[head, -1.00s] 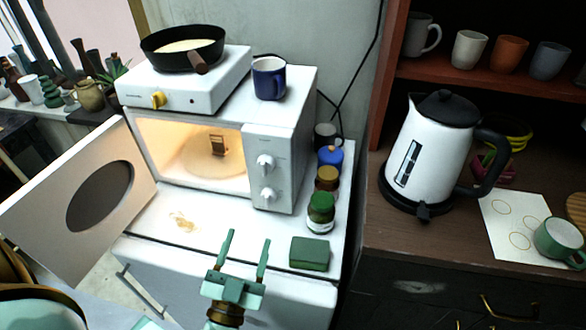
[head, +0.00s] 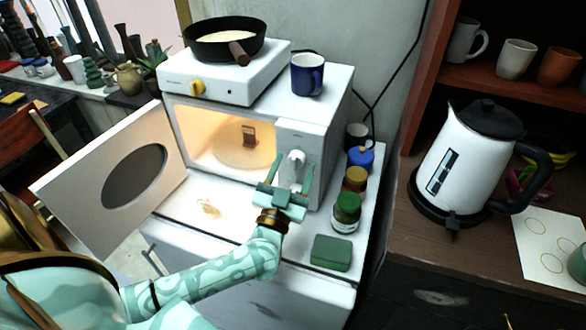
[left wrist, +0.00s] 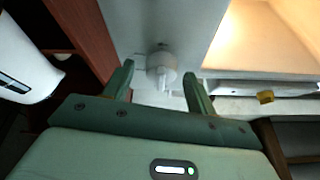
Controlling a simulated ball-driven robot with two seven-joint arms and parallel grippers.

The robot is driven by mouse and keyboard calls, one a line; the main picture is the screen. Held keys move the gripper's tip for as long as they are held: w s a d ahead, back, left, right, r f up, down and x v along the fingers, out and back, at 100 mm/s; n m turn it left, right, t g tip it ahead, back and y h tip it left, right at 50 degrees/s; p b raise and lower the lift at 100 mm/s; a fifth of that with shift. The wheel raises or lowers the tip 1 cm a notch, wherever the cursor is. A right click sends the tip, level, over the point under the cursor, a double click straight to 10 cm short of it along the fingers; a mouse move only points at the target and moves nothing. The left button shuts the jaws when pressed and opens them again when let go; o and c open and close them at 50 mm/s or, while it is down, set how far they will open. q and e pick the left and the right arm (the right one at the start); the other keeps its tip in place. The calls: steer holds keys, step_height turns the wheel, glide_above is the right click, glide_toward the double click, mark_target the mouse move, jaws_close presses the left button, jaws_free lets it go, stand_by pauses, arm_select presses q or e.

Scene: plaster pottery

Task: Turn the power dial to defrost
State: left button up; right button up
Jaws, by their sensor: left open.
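The white microwave (head: 335,110) stands with its door (head: 75,190) swung open to the left and its inside lit. Its front panel carries two white dials, one above the other. The upper dial (head: 296,159) shows in the head view; the lower one is largely hidden by my gripper. My left gripper (head: 291,172) is open in front of the panel, its fingers either side of the dials in the picture. In the left wrist view a pale dial (left wrist: 161,67) lies between the open fingers (left wrist: 160,80), seemingly untouched. Dial markings are too small to read.
A hot plate (head: 230,85) with a pan (head: 205,50) and a blue mug (head: 307,75) stand on top. Several jars, including a green-lidded one (head: 346,212), line the microwave's right side. A green box (head: 331,252) lies in front. A kettle (head: 470,155) stands farther right.

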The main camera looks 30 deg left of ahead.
arm_select(q)
steer(key=c, duration=1)
arm_select(e)
steer(key=shift+r, duration=0.1)
